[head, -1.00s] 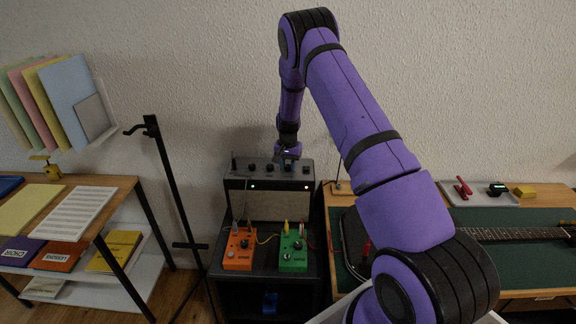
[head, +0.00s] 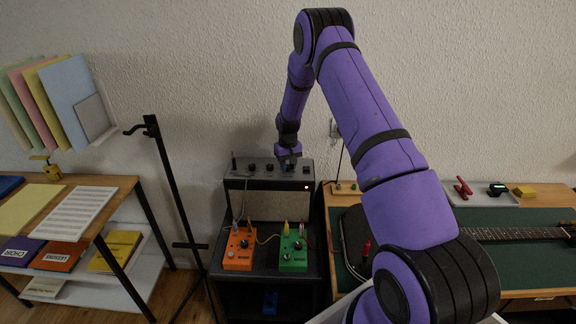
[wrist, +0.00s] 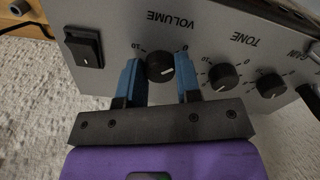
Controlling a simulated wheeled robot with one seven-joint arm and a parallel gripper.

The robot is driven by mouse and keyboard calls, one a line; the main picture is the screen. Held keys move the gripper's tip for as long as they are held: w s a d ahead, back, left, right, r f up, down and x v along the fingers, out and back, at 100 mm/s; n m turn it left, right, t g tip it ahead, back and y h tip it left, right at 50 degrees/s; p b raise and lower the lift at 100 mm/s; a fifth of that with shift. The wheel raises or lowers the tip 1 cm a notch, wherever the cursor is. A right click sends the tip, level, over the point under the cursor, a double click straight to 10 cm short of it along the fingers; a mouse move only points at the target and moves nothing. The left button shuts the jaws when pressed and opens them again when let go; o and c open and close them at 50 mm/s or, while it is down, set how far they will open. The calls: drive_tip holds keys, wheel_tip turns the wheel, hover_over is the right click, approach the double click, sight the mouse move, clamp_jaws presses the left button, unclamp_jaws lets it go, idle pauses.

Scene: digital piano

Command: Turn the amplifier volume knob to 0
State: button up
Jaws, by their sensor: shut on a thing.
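The amplifier (head: 268,205) stands on a dark stand, its knobs along the top panel. In the wrist view the black volume knob (wrist: 160,66) sits beside the upside-down word VOLUME, with 10 printed on its left and 0 on its upper right. A pale pointer line shows on the knob's right side, below the 0. My gripper (wrist: 158,74) is shut on the knob, one blue finger on each side. In the head view my gripper (head: 288,161) is over the panel's right part and hides the knob.
The tone knob (wrist: 224,76) and another knob (wrist: 270,85) are close beside the right finger. A black rocker switch (wrist: 84,47) is left of the fingers. An orange pedal (head: 239,250) and a green pedal (head: 293,252) with cables stand before the amplifier. A black stand (head: 180,190) rises left.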

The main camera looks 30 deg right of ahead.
sight(288, 166)
idle(0.3)
drive_tip(key=o, duration=0.9)
drive_tip(key=shift+r, duration=0.1)
wheel_tip(288, 166, up, 11)
drive_tip(key=shift+f, duration=0.2)
